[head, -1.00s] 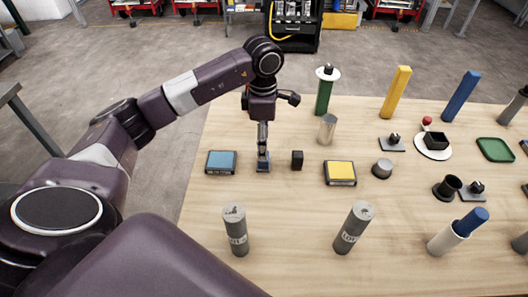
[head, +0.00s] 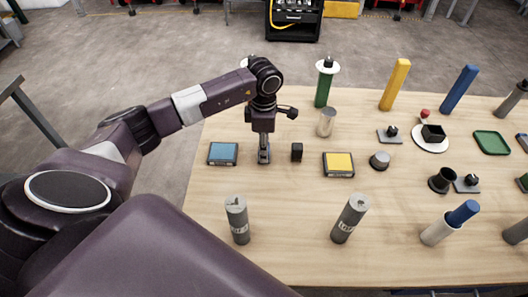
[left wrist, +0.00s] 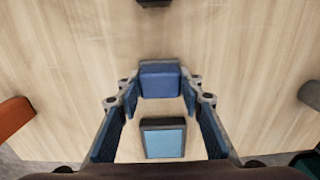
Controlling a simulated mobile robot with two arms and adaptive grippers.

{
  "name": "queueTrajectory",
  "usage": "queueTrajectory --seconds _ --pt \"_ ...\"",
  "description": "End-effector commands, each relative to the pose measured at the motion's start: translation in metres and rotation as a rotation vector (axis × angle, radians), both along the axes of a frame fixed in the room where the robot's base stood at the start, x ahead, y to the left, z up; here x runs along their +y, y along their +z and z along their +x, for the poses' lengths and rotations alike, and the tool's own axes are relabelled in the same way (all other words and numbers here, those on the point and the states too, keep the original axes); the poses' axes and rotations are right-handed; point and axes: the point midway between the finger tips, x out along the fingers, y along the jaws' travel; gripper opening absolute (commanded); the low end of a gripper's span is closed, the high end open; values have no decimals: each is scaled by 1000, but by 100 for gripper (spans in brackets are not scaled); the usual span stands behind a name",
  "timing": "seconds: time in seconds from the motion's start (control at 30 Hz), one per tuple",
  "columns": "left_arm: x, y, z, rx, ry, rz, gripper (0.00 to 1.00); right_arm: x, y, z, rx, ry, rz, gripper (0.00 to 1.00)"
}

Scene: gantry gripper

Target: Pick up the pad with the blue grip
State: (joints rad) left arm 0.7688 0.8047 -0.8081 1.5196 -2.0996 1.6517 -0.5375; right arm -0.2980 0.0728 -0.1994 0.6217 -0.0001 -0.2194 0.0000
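The blue grip (left wrist: 160,82) shows between my left gripper's fingertips in the left wrist view, with a grey edge along its far side. In the head view the blue-gripped pad (head: 264,158) stands on the table, mostly hidden under the gripper. My left gripper (head: 264,146) points straight down over it. In the left wrist view its two fingers (left wrist: 160,95) are spread apart, one on each side of the grip. Only very thin gaps show, and contact is hard to judge. My right gripper is not in view.
A light-blue-topped tile (head: 223,153) lies just left of the gripper and also shows in the left wrist view (left wrist: 163,138). A black block (head: 297,152) and a yellow-topped tile (head: 339,164) lie to the right. Grey cylinders (head: 237,220) stand in front.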

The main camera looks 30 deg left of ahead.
Motion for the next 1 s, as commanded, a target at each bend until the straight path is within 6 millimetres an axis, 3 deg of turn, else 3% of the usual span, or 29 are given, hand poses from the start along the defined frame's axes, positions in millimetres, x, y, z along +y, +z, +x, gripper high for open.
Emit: queueTrajectory --seconds 0.17,0.57,0.77,1.0 --pt "0 0 0 -1 0 1 10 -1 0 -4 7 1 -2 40" --pt "0 9 1 -4 1 -1 10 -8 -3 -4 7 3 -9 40" --pt "0 39 2 -8 -1 0 10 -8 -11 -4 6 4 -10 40" --pt "0 109 3 -12 1 0 10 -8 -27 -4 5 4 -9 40"
